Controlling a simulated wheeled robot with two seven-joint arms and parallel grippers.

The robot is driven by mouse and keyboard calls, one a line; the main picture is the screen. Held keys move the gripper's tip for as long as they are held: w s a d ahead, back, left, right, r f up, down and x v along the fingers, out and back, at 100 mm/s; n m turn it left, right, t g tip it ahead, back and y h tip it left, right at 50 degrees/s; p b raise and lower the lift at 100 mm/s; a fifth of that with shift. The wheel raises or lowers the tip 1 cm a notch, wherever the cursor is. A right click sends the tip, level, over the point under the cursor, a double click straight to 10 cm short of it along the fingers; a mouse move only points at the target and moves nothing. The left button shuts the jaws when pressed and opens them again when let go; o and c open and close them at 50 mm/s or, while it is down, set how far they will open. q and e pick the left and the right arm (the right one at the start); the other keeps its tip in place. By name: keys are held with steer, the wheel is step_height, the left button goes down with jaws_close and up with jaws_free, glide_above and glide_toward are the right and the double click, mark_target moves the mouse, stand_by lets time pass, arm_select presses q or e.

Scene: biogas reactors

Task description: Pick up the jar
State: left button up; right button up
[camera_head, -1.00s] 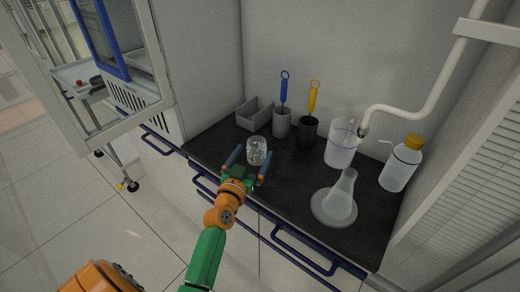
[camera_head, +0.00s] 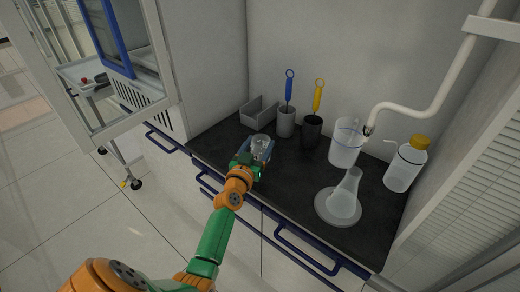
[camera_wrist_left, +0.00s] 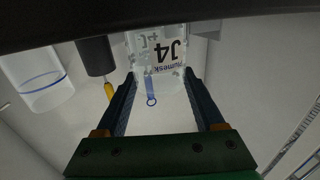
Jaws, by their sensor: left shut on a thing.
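The jar (camera_head: 261,143) is a small clear glass with a label; it stands on the dark counter (camera_head: 292,180), near its left front part. In the left wrist view the jar (camera_wrist_left: 158,52) shows the text "J4" and sits between the finger ends. My left gripper (camera_head: 256,150) reaches in from the front and is shut on the jar, with a finger on each side of it. In the left wrist view the fingers of my left gripper (camera_wrist_left: 158,85) touch or nearly touch its sides. I cannot tell any gap under the jar. My right gripper is not in view.
Behind the jar are a grey bin (camera_head: 258,111), a grey cup with a blue brush (camera_head: 286,121) and a black cup with a yellow brush (camera_head: 311,132). To the right stand a beaker (camera_head: 344,145), a flask (camera_head: 345,192) and a yellow-capped bottle (camera_head: 405,165). A wall closes the back.

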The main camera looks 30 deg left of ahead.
arm_select(q)
step_height(320, 180, up, 3)
steer(key=shift+r+p, duration=0.15)
steer(key=shift+p, duration=0.65)
steer(key=s+a+r+p, duration=0.1)
steer(key=s+r, duration=0.4)
steer(key=s, duration=0.2)
steer(key=s+r+p, duration=0.1)
steer(key=s+r, duration=0.4)
steer(key=s, duration=0.2)
steer(key=d+f+m+h, duration=0.6)
steer(key=d+h, duration=0.3)
steer(key=h, duration=0.1)
steer(key=s+d+r+m+g+h, duration=0.2)
steer(key=s+d+m+g+h, duration=0.5)
steer(key=s+d+h, duration=0.1)
steer(key=shift+d+r+m+h, duration=0.15)
steer(key=shift+d+m+h, duration=0.25)
steer(key=shift+d+h, duration=0.2)
